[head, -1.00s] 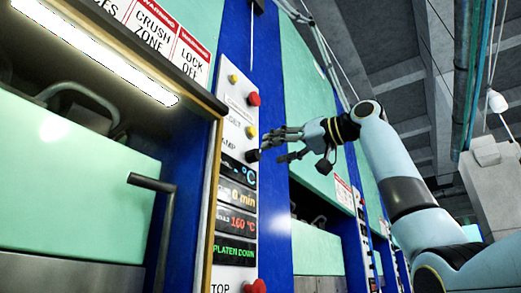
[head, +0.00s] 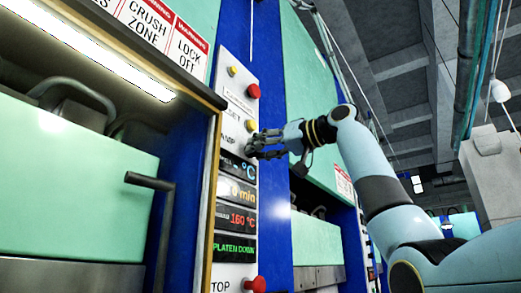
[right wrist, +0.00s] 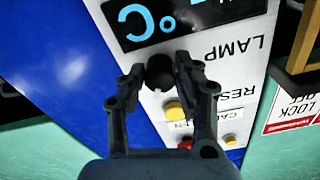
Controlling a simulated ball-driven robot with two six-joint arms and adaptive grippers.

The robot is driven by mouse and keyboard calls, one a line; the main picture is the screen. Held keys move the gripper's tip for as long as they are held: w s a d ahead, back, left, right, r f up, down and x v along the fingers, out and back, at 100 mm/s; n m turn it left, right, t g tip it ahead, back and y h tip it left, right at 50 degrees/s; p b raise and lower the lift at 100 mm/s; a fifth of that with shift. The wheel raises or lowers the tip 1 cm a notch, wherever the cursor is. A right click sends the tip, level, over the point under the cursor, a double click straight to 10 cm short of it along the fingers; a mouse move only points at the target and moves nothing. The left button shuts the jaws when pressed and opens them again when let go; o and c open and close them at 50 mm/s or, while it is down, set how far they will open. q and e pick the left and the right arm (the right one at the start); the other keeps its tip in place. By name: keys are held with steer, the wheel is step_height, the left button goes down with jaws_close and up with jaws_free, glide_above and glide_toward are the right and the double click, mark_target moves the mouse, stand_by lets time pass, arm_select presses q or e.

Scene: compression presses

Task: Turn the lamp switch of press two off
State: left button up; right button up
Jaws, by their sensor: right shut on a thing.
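The lamp switch is a black round knob (right wrist: 159,72) on the white control panel (head: 238,105), beside the printed word LAMP in the right wrist view. My right gripper (right wrist: 160,75) has its two fingers on either side of the knob and is shut on it. In the head view the right gripper (head: 252,147) reaches the panel from the right and hides the knob. The press lamp, a long white tube (head: 90,45), is lit at upper left. My left gripper is not in view.
A yellow button (right wrist: 174,111) and a red button (right wrist: 185,144) sit near the knob. Below it are lit displays (head: 237,218) and a red button (head: 255,284). A dark handle (head: 150,181) sticks out at left. Another press stands to the right.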

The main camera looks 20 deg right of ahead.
jaws_close()
steer(key=shift+n, duration=0.3)
steer(key=n, duration=1.1)
steer(key=shift+w+d, duration=0.15)
steer(key=shift+d, duration=0.05)
steer(key=shift+n, duration=0.3)
steer(key=o, duration=1)
jaws_free()
steer(key=shift+c, duration=0.2)
